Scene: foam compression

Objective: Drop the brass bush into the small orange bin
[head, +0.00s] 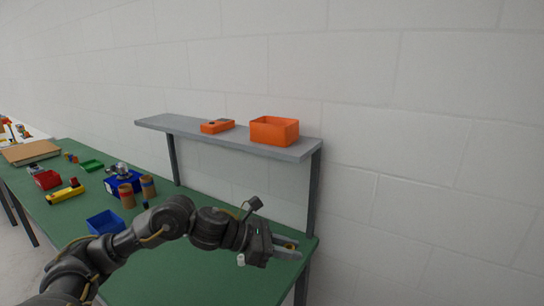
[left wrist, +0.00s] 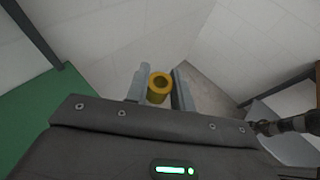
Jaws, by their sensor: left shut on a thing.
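The brass bush (left wrist: 159,88) is a short yellow ring with a dark bore. My left gripper (left wrist: 160,90) is shut on it, with a grey finger on each side. In the head view the left gripper (head: 287,247) is over the right end of the green table, below and in front of the grey shelf, and the bush (head: 291,246) shows between its fingers. Two orange bins stand on the shelf: a smaller, lower one (head: 216,127) at the left and a larger, taller one (head: 274,131) at the right. My right gripper does not show.
The grey shelf (head: 175,125) stands on posts above the green table (head: 165,275), along a pale block wall. A blue bin (head: 105,223), brown cylinders, a yellow tool (head: 66,193), a red bin (head: 47,180) and a green tray (head: 91,165) are at the table's left.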

